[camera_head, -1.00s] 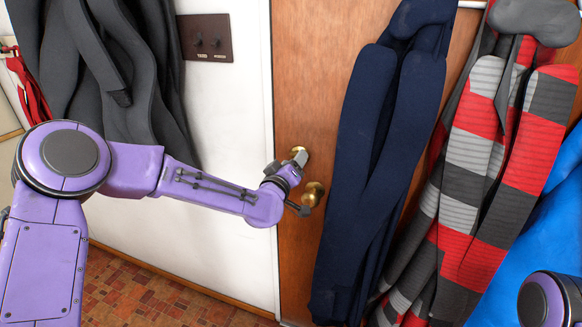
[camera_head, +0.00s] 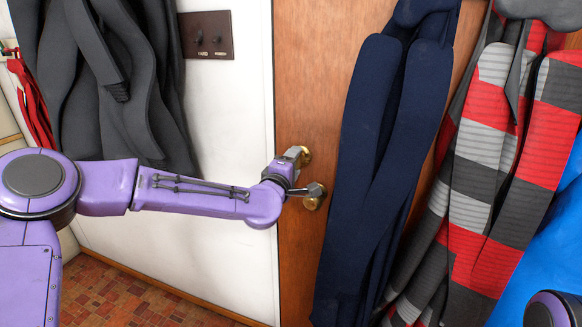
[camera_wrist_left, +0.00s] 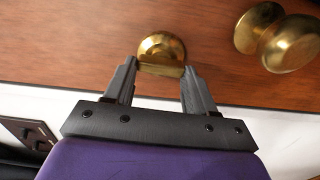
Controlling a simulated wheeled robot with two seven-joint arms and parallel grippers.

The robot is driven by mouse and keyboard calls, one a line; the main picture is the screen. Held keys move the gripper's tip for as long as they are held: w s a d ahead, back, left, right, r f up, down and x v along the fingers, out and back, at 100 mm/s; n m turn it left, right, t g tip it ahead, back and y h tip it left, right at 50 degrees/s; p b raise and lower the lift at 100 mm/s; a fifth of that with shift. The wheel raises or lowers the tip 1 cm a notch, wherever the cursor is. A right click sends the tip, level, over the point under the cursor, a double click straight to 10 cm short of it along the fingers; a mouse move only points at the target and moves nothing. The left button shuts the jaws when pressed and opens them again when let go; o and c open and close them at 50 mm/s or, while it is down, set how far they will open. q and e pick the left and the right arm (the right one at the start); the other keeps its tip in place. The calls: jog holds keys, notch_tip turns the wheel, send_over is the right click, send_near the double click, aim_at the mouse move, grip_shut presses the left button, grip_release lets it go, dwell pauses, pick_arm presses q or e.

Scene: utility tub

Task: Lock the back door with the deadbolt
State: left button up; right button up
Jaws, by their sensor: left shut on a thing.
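The brass deadbolt (camera_head: 306,154) is on the brown wooden door (camera_head: 298,80), above a brass doorknob (camera_head: 312,203). My left gripper (camera_head: 307,171) reaches it from the left and partly hides both. In the left wrist view the gripper's dark fingers (camera_wrist_left: 160,69) stand on either side of the deadbolt's rounded brass piece (camera_wrist_left: 161,48), shut on it. The doorknob (camera_wrist_left: 290,43) lies to the right there, clear of the fingers. I cannot tell how far the bolt is turned. My right gripper is not in view.
A navy garment (camera_head: 372,150) hangs on the door just right of the knob, with a red, grey and black striped one (camera_head: 480,190) beyond. Grey garments (camera_head: 120,90) and a dark switch plate (camera_head: 206,36) are on the white wall left of the door.

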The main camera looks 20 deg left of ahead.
pick_arm(q)
jog(key=shift+d+r+n, duration=0.1)
jog(key=shift+r+n, duration=0.15)
jog(key=shift+n, duration=0.15)
jog(key=o, duration=1)
jog(key=shift+d, duration=0.1)
jog(key=shift+o, duration=0.2)
jog(key=shift+f, duration=0.1)
jog(key=s+b, duration=0.2)
jog(key=s, duration=0.8)
jog(key=shift+s+a, duration=0.2)
jog(key=shift+s, duration=0.2)
